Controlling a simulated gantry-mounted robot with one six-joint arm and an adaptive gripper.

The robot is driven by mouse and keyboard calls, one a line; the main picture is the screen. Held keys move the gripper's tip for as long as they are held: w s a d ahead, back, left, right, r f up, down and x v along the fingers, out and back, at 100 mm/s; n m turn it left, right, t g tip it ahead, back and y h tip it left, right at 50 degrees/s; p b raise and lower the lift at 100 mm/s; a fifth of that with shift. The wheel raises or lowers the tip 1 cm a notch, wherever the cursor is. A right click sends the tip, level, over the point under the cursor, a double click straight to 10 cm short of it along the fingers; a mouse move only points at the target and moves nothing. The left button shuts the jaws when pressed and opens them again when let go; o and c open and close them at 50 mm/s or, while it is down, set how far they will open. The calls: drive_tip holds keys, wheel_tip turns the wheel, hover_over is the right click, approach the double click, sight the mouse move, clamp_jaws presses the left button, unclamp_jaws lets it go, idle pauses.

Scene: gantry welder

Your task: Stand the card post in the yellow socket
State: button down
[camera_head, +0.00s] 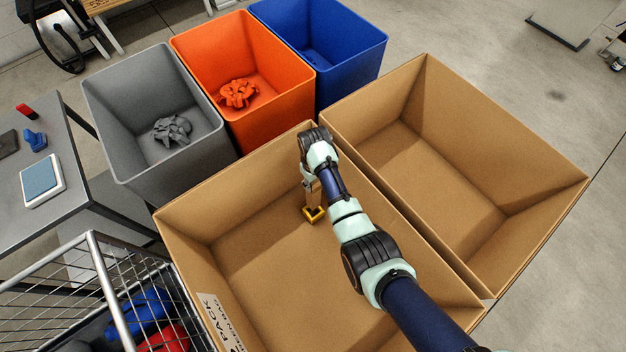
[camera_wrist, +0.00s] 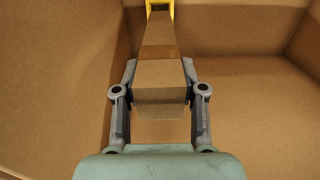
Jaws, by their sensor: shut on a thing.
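The card post (camera_wrist: 161,40) is a brown cardboard bar held between the fingers of my gripper (camera_wrist: 159,72), which is shut on it. In the head view the post (camera_head: 314,194) hangs below my wrist, roughly upright, inside the left cardboard box. The yellow socket (camera_head: 314,214) is on that box's floor at the post's lower end. In the wrist view the socket (camera_wrist: 160,4) shows at the top edge, with its yellow sides flanking the post's far end. I cannot tell how deep the end sits, as the frame edge cuts it off.
The left cardboard box (camera_head: 215,205) has high walls around my gripper. An empty cardboard box (camera_head: 440,165) stands to its right. Grey (camera_head: 120,95), orange (camera_head: 200,50) and blue (camera_head: 350,60) bins stand behind. A wire cage (camera_head: 50,295) is at lower left.

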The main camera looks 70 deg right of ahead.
drive_tip(key=shift+f+b, duration=2.15)
drive_tip(key=shift+f, duration=0.25)
drive_tip(key=shift+r+p, duration=0.15)
drive_tip(key=shift+p, duration=0.3)
drive_tip(key=shift+f+b, duration=2.6)
drive_tip(key=shift+f, duration=1)
drive_tip(key=c, duration=0.6)
unclamp_jaws()
wheel_tip(320, 180, up, 12)
